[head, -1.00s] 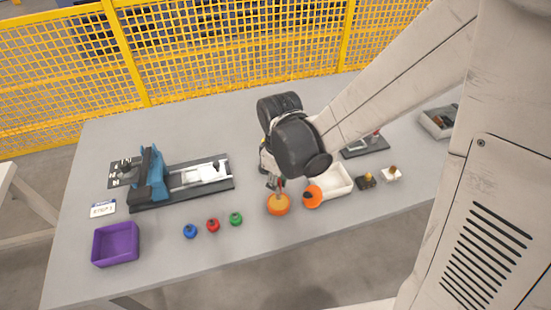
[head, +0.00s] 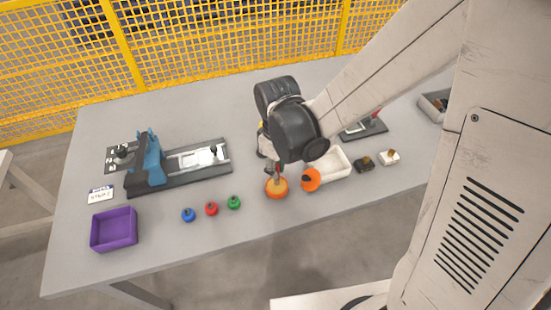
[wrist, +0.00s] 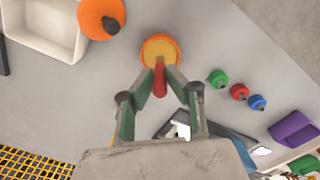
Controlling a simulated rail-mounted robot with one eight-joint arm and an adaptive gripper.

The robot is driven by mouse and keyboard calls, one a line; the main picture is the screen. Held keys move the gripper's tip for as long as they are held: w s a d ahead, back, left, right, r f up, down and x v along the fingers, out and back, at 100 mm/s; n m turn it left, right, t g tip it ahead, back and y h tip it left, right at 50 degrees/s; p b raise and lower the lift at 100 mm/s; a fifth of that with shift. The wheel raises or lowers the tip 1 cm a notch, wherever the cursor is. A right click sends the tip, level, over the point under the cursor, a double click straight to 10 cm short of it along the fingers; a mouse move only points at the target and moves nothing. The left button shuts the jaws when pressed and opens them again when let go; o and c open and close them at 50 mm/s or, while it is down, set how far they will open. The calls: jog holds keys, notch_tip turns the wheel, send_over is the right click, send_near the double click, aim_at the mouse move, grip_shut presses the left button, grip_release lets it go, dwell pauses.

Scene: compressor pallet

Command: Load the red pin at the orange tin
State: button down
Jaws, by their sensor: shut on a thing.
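The orange tin (head: 277,190), round with a yellowish top face, stands near the front of the table. It also shows in the wrist view (wrist: 160,45). My gripper (wrist: 160,74) is shut on the red pin (wrist: 160,82), whose end overlaps the tin's near edge there. In the head view my gripper (head: 275,168) is right above the tin. I cannot tell whether the pin touches the tin. A second orange round piece with a dark knob (head: 311,180) sits just right of the tin.
A white tray (head: 340,172) lies behind the knobbed orange piece. Blue (head: 188,215), red (head: 211,209) and green (head: 233,202) knobbed pieces stand to the left. A purple bin (head: 114,229) and a blue clamp fixture (head: 149,160) are further left. The front middle is clear.

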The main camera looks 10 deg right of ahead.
jog(key=shift+s+f+b, duration=0.1)
jog(key=shift+f+b, duration=0.45)
jog(key=shift+b, duration=0.15)
dwell(1.8)
jog(key=shift+r+p, duration=2.35)
jog(key=shift+r, duration=1.2)
